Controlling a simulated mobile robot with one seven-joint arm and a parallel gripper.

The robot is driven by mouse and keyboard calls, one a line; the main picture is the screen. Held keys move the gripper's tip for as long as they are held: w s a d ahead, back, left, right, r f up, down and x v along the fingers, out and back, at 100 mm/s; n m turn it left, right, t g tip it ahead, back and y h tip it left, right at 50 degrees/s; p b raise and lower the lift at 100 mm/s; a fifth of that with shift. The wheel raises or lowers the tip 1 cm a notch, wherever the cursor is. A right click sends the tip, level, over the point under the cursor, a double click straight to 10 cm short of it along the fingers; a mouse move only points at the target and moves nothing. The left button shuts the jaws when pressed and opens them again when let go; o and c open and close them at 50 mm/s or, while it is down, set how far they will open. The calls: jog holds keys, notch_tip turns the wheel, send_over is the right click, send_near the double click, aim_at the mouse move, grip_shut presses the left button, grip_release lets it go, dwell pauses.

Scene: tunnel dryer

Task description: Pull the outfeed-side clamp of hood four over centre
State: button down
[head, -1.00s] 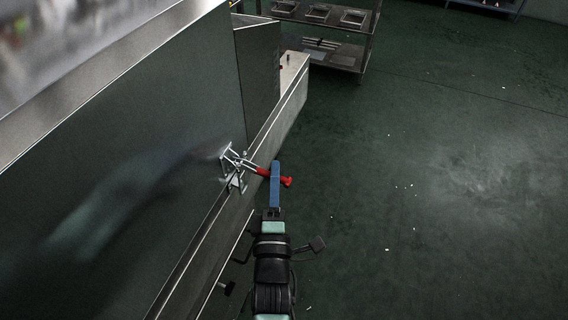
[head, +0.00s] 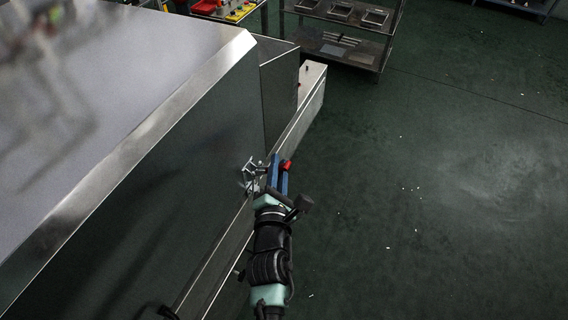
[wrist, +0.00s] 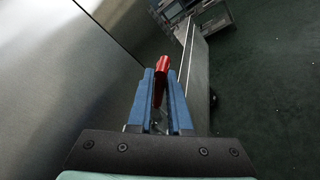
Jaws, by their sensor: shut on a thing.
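The toggle clamp (head: 250,174) is a bright metal linkage on the lower part of the hood's side wall (head: 205,165). Its red handle (head: 287,165) shows as a short end beside the tips of my blue fingers. My gripper (head: 279,168) is shut on the handle, close beside the clamp and the wall. In the wrist view the red handle (wrist: 162,68) stands between the fingertips (wrist: 161,80). The fingers and arm hide most of the handle, so its exact angle to the linkage cannot be told. No hood number can be read.
A long ledge (head: 300,115) runs along the hood's foot. A metal rack (head: 345,35) with trays stands at the far end, with a shelf of coloured items (head: 238,12) to its left. The dark green floor (head: 450,190) on the right is clear apart from small specks.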

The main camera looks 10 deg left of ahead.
aim_at(257, 169)
jog(key=shift+w+a+r+n+g+p, duration=0.1)
jog(key=shift+a+r+n+g+p, duration=0.05)
jog(key=shift+a+r+n+p, duration=0.35)
jog(key=shift+w+a+r+n+g+p, duration=0.15)
jog(key=shift+r+n+p, duration=0.15)
jog(key=shift+r+p, duration=0.25)
jog(key=n+p, duration=0.1)
jog(key=a+n+h+p, duration=0.1)
jog(key=p, duration=0.1)
jog(key=shift+w+a+r+g, duration=0.2)
jog(key=shift+a+r+g, duration=0.1)
jog(key=shift+r+g, duration=0.1)
jog(key=shift+w+a+r+n+p, duration=0.15)
jog(key=shift+a+n+p, duration=0.35)
jog(key=shift+p, duration=0.35)
jog(key=shift+w+a+n+g+h+p, duration=0.2)
jog(key=shift+a+n+g+h+p, duration=0.35)
jog(key=shift+p, duration=0.25)
jog(key=shift+f, duration=0.2)
jog(key=c, duration=0.8)
grip_release()
jog(key=shift+a, duration=0.1)
jog(key=shift+c, duration=0.2)
